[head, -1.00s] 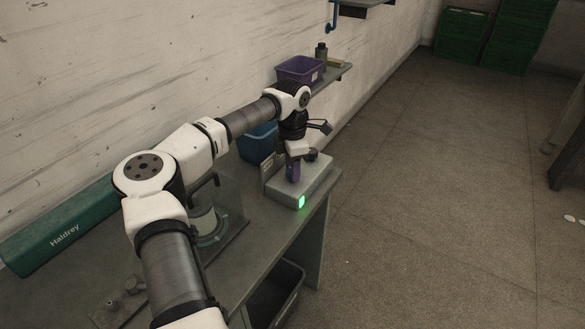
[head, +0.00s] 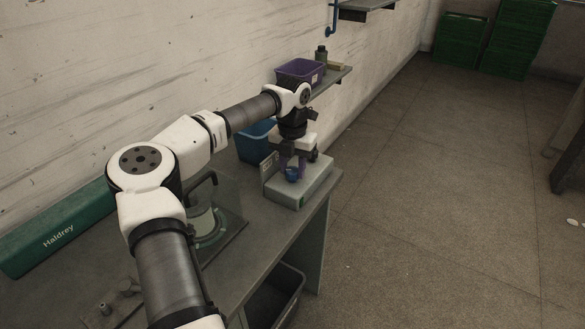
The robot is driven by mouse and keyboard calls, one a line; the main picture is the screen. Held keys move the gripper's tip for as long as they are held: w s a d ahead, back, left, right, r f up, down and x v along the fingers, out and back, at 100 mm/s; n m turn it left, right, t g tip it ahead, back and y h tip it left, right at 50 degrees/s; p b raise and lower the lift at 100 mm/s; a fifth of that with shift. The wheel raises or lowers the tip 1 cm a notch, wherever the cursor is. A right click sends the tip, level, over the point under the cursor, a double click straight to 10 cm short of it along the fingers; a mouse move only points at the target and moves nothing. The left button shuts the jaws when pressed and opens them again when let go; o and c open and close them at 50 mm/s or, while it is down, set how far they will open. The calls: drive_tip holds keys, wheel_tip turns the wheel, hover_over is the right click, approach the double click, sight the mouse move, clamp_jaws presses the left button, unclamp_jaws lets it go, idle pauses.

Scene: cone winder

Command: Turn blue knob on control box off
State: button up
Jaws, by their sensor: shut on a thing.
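The control box (head: 314,186) is a pale grey box on the right end of the bench. The blue knob (head: 291,174) stands on its top, partly hidden by my gripper. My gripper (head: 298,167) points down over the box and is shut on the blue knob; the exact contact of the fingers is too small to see. The small lamp (head: 302,203) on the box's front corner is dark.
A blue bin (head: 254,146) stands behind the box by the wall. A purple crate (head: 300,72) sits on a shelf farther back. A green Haldrey housing (head: 60,228) is at the left.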

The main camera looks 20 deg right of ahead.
sight(293, 170)
drive_tip(key=shift+n, duration=0.6)
drive_tip(key=o, duration=1)
wheel_tip(293, 170, up, 14)
drive_tip(key=b, duration=0.2)
drive_tip(key=shift+f, duration=0.1)
